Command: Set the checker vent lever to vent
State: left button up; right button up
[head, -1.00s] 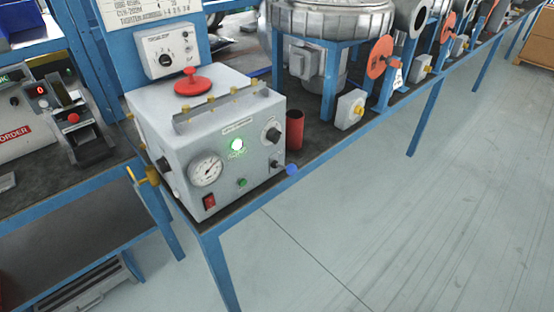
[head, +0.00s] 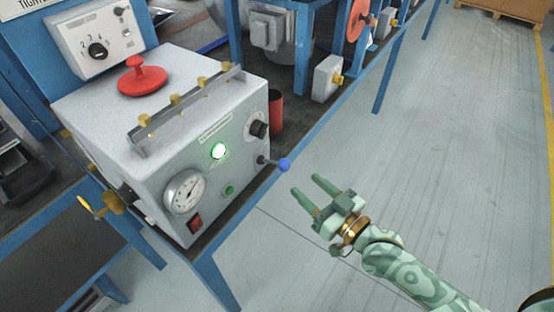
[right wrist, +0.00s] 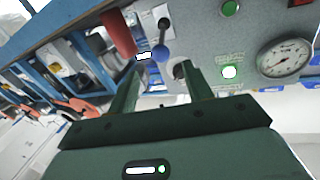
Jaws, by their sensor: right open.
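The checker is a grey box (head: 165,95) with a gauge and a lit green lamp on its front. Its lever (head: 272,162) has a short dark shaft and a blue ball (head: 284,164), and sticks out at the front's right end. In the right wrist view the blue ball (right wrist: 162,52) shows just beyond and between the fingertips. My right gripper (head: 306,184) is open and empty, just right of the ball and apart from it in the head view. I cannot read the markings beside the lever. My left gripper is not in view.
A black knob (head: 258,130) sits above the lever, and a red cylinder (head: 276,112) stands behind the box's right end. A red-capped part (head: 142,77) and a bar with yellow fittings (head: 185,103) are on top. The floor (head: 430,150) at right is clear.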

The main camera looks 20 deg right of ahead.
aim_at(279, 162)
jog(key=b+x, duration=0.2)
jog(key=x, duration=0.9)
grip_shut()
jog(key=shift+f+b, duration=0.15)
jog(key=shift+b, duration=0.15)
